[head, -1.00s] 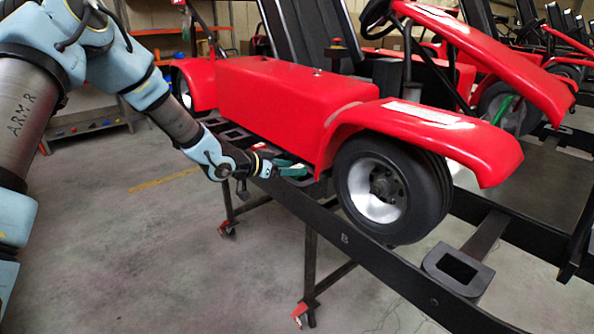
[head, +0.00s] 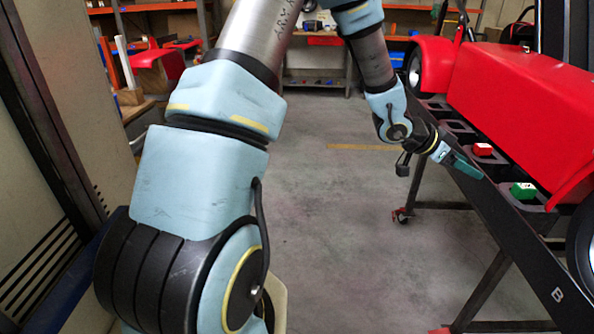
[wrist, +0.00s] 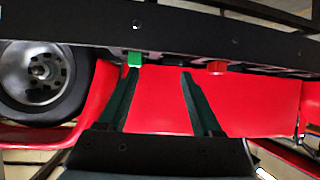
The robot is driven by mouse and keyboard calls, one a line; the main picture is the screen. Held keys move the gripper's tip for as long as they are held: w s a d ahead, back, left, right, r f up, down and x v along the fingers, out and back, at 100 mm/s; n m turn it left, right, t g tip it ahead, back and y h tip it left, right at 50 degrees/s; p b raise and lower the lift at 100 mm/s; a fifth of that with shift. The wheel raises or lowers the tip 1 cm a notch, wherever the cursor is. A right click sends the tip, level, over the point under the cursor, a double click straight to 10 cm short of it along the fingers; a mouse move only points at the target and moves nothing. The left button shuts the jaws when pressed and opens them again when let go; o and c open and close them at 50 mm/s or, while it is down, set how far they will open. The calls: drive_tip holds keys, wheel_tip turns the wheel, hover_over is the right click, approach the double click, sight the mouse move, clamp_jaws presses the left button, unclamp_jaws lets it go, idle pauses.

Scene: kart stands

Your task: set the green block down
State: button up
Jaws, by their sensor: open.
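The green block (head: 523,191) sits in a pocket of the black kart stand (head: 505,212), beside the red kart's front. It shows in the wrist view (wrist: 134,58) near one fingertip, under the stand's dark rail, in a picture that looks upside down. My gripper (head: 474,169) is just outside the stand's near rail, with its dark green fingers pointing toward the stand. In the wrist view the fingers (wrist: 160,74) are apart with nothing between them. The green block appears apart from the fingers in the head view.
A red block (head: 483,149) sits in another pocket farther along the stand. The red kart body (head: 530,105) rises just behind both blocks. Stand legs reach down to the floor. The grey floor (head: 335,230) left of the stand is clear. Shelves stand at the back.

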drive_tip(key=w+a+n+t+y, duration=0.2)
drive_tip(key=w+a+n+y, duration=0.15)
drive_tip(key=a, duration=0.75)
drive_tip(key=w+a+n+t+y, duration=0.2)
drive_tip(key=w+a+n+y, duration=0.15)
drive_tip(key=a, duration=0.85)
drive_tip(key=s+a+n+g+y, duration=0.1)
drive_tip(key=s+a+n, duration=0.3)
drive_tip(key=a, duration=0.6)
drive_tip(key=s+a+r+n+g+y, duration=0.1)
drive_tip(key=s+a+n+y, duration=0.3)
drive_tip(key=s+a, duration=0.5)
drive_tip(key=shift+s+a+n+g, duration=0.25)
drive_tip(key=shift+a+n+g, duration=0.35)
drive_tip(key=shift+a, duration=0.65)
